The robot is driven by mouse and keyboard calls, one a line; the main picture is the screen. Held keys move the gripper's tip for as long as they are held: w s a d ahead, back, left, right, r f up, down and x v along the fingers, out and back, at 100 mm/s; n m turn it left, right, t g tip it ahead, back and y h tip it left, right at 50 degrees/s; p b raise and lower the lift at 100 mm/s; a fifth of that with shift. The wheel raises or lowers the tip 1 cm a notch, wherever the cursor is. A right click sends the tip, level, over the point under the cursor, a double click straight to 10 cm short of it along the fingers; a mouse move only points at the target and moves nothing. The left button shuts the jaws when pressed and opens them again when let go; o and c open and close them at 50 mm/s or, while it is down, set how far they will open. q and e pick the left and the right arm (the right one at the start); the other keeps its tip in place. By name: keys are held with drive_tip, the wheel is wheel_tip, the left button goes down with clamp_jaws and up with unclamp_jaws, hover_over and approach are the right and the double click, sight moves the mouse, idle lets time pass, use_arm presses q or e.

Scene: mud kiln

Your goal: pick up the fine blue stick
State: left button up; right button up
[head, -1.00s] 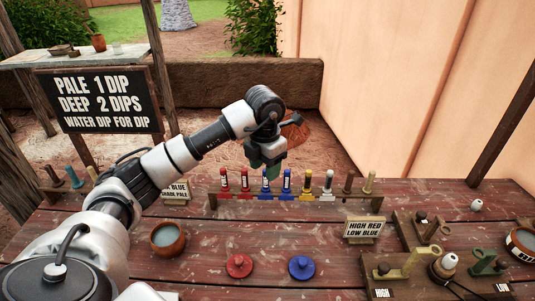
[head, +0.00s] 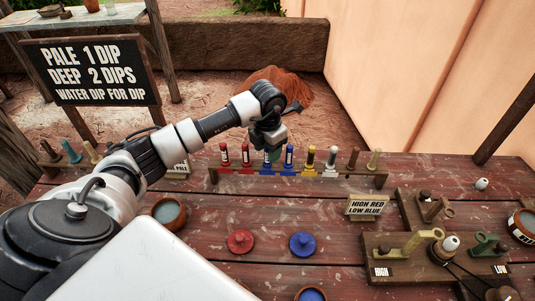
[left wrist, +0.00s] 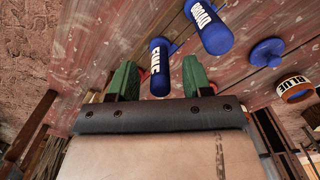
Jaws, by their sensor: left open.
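The fine blue stick (left wrist: 160,66), marked FINE, shows in the left wrist view. It also stands in the rack in the head view (head: 267,164), its top partly hidden by my gripper. The other blue stick, marked BROAD (left wrist: 209,27), stands just right of it in the head view (head: 289,157). My left gripper (head: 269,150) is at the rack, over the fine blue stick. In the left wrist view its green fingers (left wrist: 158,78) are open, and the fine stick appears between their tips, not gripped. My right gripper is not in view.
The wooden rack (head: 215,175) also holds red, yellow, white and brown sticks close by. A clay bowl (head: 168,212), a red lid (head: 240,241) and a blue lid (head: 302,244) are nearer me. A small sign (head: 367,207) and wooden fixtures (head: 379,247) stand to the right.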

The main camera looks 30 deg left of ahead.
use_arm(q)
drive_tip(key=shift+f, duration=1.05)
clamp_jaws()
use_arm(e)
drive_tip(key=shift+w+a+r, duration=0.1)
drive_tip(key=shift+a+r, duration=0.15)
use_arm(q)
drive_tip(key=shift+r, duration=0.15)
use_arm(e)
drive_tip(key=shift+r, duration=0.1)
use_arm(q)
drive_tip(key=r+p, duration=0.2)
drive_tip(key=r, duration=0.1)
drive_tip(key=d+r+p, duration=0.1)
drive_tip(key=r, duration=0.1)
drive_tip(key=shift+p, duration=0.35)
drive_tip(key=w+d+r+p, duration=0.1)
drive_tip(key=d+r+p, duration=0.2)
drive_tip(key=d, duration=0.7)
wheel_tip(320, 180, up, 3)
drive_tip(key=shift+d+f+p, duration=0.1)
drive_tip(key=shift+d+p, duration=0.25)
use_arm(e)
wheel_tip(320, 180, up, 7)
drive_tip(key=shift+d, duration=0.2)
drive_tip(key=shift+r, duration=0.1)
